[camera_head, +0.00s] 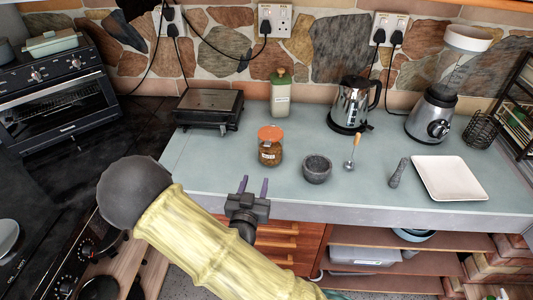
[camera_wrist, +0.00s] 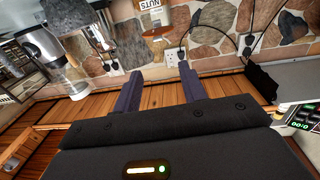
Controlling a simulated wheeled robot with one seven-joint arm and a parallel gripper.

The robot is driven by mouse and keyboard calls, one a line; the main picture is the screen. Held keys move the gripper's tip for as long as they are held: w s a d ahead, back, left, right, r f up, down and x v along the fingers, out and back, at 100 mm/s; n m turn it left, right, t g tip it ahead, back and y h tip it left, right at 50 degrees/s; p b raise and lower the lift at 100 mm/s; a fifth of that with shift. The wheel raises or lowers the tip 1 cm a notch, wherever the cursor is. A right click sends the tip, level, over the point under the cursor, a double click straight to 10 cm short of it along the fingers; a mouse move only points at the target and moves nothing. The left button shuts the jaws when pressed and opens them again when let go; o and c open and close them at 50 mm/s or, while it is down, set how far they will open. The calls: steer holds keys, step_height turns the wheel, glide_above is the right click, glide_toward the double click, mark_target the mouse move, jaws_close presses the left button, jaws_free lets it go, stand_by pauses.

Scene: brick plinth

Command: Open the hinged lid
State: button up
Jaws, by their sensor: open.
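A squat black appliance (camera_head: 208,107) with a flat, dark, hinged-looking lid (camera_head: 208,99) stands at the back left of the grey counter. Its lid looks shut and lies level. My gripper (camera_head: 254,186) is open and empty, near the counter's front edge in the picture, to the right of and nearer than the appliance. Its two dark purple fingers stand apart in the wrist view (camera_wrist: 160,86), with nothing between them. I cannot tell for sure whether the appliance shows in the wrist view.
A jar with an orange lid (camera_head: 270,148) and a stone mortar (camera_head: 317,170) stand on the counter (camera_head: 215,165) beyond my gripper. A green-lidded bottle (camera_head: 281,95), kettle (camera_head: 352,105), blender (camera_head: 432,115) and white plate (camera_head: 450,178) stand farther back and right. Drawers (camera_head: 285,245) lie below.

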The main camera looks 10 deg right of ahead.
steer(key=shift+w+d+f+b, duration=0.25)
steer(key=shift+w+d+b, duration=0.3)
steer(key=shift+b, duration=2.3)
steer(key=p, duration=0.3)
glide_toward(270, 134)
steer(key=x, duration=0.3)
steer(key=shift+w+d+f, duration=0.2)
steer(key=shift+w+f, duration=0.3)
steer(key=shift+w, duration=0.3)
steer(key=shift+s+d, duration=0.1)
steer(key=shift+c, duration=0.2)
steer(key=c, duration=0.4)
jaws_close()
